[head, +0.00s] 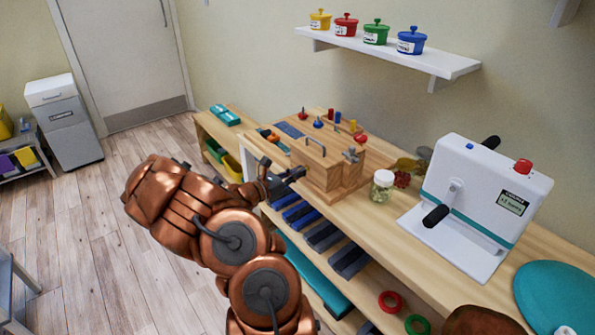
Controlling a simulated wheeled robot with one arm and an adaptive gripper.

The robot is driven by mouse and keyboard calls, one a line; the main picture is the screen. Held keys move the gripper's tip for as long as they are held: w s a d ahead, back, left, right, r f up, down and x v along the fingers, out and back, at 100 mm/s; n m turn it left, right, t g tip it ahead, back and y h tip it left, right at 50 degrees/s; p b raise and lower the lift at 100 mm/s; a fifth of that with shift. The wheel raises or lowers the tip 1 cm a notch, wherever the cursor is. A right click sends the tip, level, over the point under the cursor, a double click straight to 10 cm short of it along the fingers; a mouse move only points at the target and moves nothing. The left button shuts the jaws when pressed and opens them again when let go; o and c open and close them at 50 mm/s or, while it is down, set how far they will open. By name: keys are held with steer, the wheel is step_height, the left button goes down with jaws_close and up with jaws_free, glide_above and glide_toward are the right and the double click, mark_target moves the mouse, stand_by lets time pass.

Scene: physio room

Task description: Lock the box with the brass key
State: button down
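A wooden box (318,172) with a metal handle on top stands on the long wooden bench. A dark cross-shaped knob (352,155) shows on its right part. My gripper (290,176) is at the box's left front side, close to it. I cannot tell whether it touches the box. The fingers are small and dark here, so I cannot tell whether they are open or shut. I cannot make out a brass key or a keyhole. My copper arm comes up from the bottom of the view.
A jar (382,187) stands just right of the box, and a white crank machine (478,205) further right. Pegs (330,116) stand behind the box. A wall shelf (395,50) carries several coloured pots. Weights lie on the shelf below. The floor at left is mostly clear.

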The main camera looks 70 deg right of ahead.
steer(key=shift+s+f, duration=0.1)
steer(key=shift+f, duration=0.05)
steer(key=c, duration=1.3)
jaws_free()
steer(key=shift+c, duration=0.2)
steer(key=v, duration=1.2)
steer(key=shift+r, duration=0.2)
